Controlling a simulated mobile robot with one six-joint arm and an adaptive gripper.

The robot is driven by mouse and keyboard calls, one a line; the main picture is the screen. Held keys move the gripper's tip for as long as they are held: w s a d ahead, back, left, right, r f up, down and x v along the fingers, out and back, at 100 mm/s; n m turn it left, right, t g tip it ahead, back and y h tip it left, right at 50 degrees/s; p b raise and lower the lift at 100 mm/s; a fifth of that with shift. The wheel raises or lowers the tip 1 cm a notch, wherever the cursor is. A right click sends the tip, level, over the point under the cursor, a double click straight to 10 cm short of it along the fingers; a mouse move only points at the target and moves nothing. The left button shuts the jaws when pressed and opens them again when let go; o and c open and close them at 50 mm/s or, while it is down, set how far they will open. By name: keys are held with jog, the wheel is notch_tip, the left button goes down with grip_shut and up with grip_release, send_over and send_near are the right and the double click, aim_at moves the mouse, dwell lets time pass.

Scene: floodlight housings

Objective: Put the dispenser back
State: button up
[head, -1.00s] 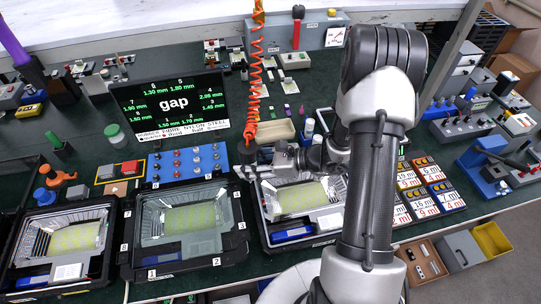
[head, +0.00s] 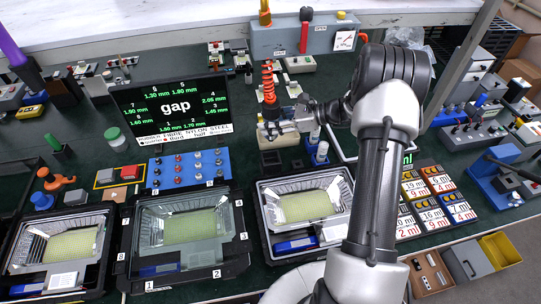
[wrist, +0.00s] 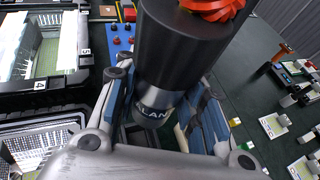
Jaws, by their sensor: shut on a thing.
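The dispenser, a dark cylinder (head: 270,110) under an orange coiled hose (head: 268,80), hangs upright above the bench in the head view. In the wrist view its black body (wrist: 180,48) fills the upper middle, with a grey lettered band lower down and the orange coil at its top. My gripper (head: 274,130) is shut around the dispenser's lower part, with a blue-grey pad on each side in the wrist view (wrist: 160,110). The dispenser's lower tip is hidden by my gripper. A dark square holder (head: 270,160) stands on the bench below it.
Three floodlight housings stand along the front: left (head: 67,245), middle (head: 190,228) and right (head: 308,206).

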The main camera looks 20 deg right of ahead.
notch_tip(320, 180, down, 13)
jog(key=b, duration=0.3)
jog(key=shift+f+b, duration=0.6)
jog(key=o, duration=1.2)
